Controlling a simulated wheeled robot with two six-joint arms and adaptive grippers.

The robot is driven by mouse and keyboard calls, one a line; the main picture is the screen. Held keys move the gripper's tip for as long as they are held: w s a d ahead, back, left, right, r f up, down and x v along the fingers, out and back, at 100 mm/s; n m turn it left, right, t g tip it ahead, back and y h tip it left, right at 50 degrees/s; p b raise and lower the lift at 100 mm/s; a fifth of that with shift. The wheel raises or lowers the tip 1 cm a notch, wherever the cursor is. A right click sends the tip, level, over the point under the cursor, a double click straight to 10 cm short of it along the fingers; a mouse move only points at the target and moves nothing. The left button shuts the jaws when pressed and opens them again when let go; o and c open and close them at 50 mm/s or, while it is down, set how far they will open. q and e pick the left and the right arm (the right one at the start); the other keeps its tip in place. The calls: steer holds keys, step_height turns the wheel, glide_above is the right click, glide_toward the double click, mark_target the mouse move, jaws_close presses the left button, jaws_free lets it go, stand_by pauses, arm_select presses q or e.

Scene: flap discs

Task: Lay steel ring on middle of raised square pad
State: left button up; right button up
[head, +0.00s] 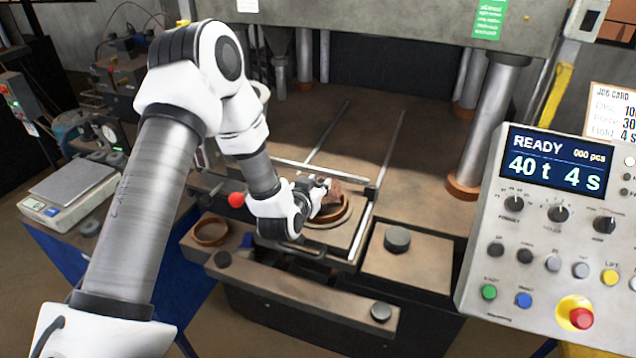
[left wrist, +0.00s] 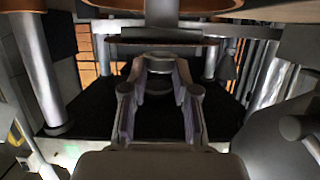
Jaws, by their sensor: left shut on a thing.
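My left gripper (head: 326,190) reaches into the press, over a brown round mould (head: 343,214). In the left wrist view its fingers (left wrist: 160,72) are shut on a small round metal piece with a pale rim, which looks like the steel ring (left wrist: 158,62), seen nearly edge-on. In the head view the fingers mostly hide it. The mould sits on a flat square plate (head: 345,241) that looks like the raised square pad; the gripper and mould cover its middle. I cannot tell whether the ring touches anything below. My right gripper is not in view.
A dark knob (head: 397,239) stands on the block to the right. Steel columns (head: 487,115) flank the bed. A scale (head: 70,187) is at left, the control panel (head: 555,240) at right.

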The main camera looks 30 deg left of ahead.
arm_select(q)
steer(key=shift+w, duration=0.2)
steer(key=shift+s+f, duration=0.1)
steer(key=shift+f+b, duration=0.6)
stand_by(0.7)
steer(key=o, duration=0.9)
steer(key=shift+o, duration=0.2)
steer(key=v, duration=0.7)
steer(key=shift+s, duration=0.25)
steer(key=shift+d, duration=0.1)
